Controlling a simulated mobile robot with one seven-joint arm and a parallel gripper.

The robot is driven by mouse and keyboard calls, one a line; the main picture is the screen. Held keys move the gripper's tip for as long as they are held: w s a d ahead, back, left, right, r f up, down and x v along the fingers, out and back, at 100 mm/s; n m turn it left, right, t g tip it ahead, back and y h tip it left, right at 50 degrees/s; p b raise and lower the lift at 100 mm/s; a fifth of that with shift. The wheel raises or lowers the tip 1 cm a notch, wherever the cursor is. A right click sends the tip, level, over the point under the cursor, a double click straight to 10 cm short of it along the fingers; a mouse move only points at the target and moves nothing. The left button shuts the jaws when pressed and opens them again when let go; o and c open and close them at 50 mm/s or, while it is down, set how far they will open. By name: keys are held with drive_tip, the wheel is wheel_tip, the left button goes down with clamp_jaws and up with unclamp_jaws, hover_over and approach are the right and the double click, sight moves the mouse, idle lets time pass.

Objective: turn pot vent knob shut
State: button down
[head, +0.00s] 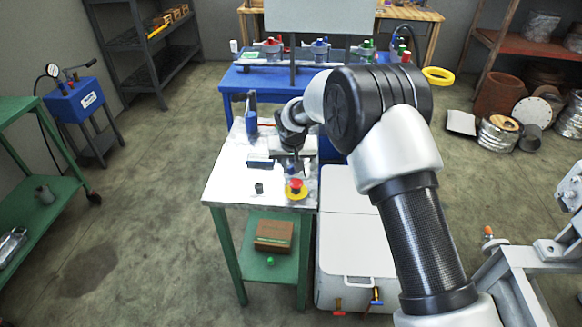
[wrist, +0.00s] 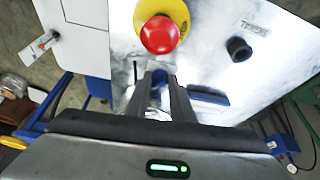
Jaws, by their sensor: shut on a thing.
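My gripper (head: 299,168) is low over the metal-topped table (head: 228,180), behind a red button on a yellow base. In the wrist view my gripper's two dark fingers (wrist: 161,78) are close together, pointing at the button. A small blue part (wrist: 159,76) shows between the fingertips, mostly hidden by them. I cannot make out its shape or tell surely whether it is the pot vent knob. No pot can be clearly told apart in either view.
The red button (head: 296,185) is just in front of my gripper; it also shows in the wrist view (wrist: 159,35). A small dark cylinder (head: 259,188) stands to its left. A blue upright tool (head: 251,120) stands at the table's back left. White cabinet (head: 345,235) adjoins the table's right side.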

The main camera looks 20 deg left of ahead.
drive_tip(key=n, duration=0.2)
drive_tip(key=n+g+y, duration=0.1)
drive_tip(key=n, duration=0.1)
drive_tip(key=n+y, duration=0.1)
drive_tip(key=n, duration=0.1)
drive_tip(key=shift+w+d, duration=0.2)
drive_tip(key=shift+d, duration=0.05)
idle(0.3)
drive_tip(key=c, duration=1.5)
unclamp_jaws()
drive_tip(key=shift+c, duration=0.2)
drive_tip(key=m, duration=0.1)
drive_tip(key=m+h, duration=0.1)
drive_tip(key=m, duration=0.2)
drive_tip(key=shift+s+a+t, duration=0.2)
drive_tip(key=shift+a+t, duration=0.05)
drive_tip(key=shift+t, duration=0.15)
drive_tip(key=m, duration=0.1)
drive_tip(key=m+h, duration=0.1)
drive_tip(key=m, duration=0.1)
drive_tip(key=m+h, duration=0.1)
drive_tip(key=shift+s+a+r+m+t+p, duration=0.1)
drive_tip(key=shift+a+m+t+p, duration=0.2)
drive_tip(key=shift+p, duration=0.1)
drive_tip(key=v, duration=1.7)
drive_tip(key=shift+p, duration=0.45)
